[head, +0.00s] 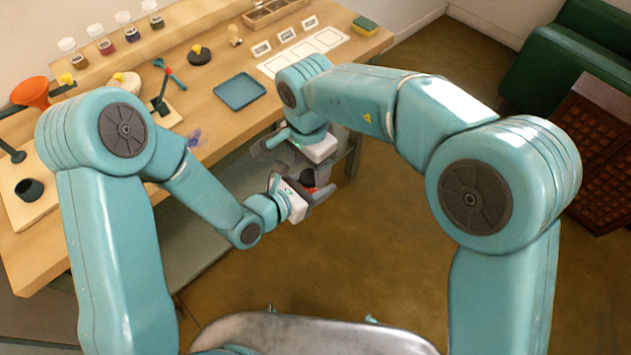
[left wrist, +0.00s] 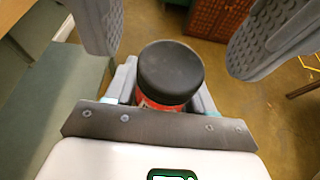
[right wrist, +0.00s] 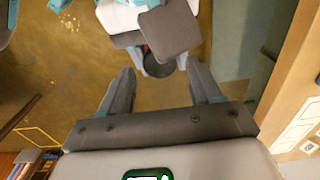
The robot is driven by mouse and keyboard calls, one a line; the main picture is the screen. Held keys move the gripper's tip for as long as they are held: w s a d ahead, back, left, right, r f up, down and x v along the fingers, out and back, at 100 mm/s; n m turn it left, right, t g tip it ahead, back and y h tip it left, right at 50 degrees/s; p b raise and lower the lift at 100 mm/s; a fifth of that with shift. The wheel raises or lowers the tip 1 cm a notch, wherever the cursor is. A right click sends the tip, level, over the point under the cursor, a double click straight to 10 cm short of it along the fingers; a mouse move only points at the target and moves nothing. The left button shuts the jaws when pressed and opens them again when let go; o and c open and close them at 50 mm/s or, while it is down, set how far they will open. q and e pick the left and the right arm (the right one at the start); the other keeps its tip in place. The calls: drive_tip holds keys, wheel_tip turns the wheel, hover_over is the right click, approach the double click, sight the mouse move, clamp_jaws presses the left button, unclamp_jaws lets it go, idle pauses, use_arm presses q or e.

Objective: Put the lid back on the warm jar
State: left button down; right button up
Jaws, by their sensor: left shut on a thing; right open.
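The jar shows a red-orange body (left wrist: 158,104) under a wide black lid (left wrist: 171,70) in the left wrist view. The lid sits on the jar's top; whether it is fully seated I cannot tell. In the head view the dark lid (head: 308,177) is small. My left gripper (head: 303,186) is shut on the jar and holds it in the air in front of the table. My right gripper (head: 270,155) is open just above it. Its ridged fingers stand either side of the lid, apart from it. In the right wrist view the dark lid (right wrist: 158,66) lies between the right fingertips, partly hidden by a left finger.
Several pigment jars line the back. A green sofa (head: 545,70) and a brown cabinet (head: 590,140) stand right. The floor in front is clear.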

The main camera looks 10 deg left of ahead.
drive_tip(key=shift+f, duration=1)
drive_tip(key=c, duration=1.1)
drive_tip(key=m, duration=0.3)
drive_tip(key=o, duration=1.2)
drive_tip(key=shift+r, duration=0.1)
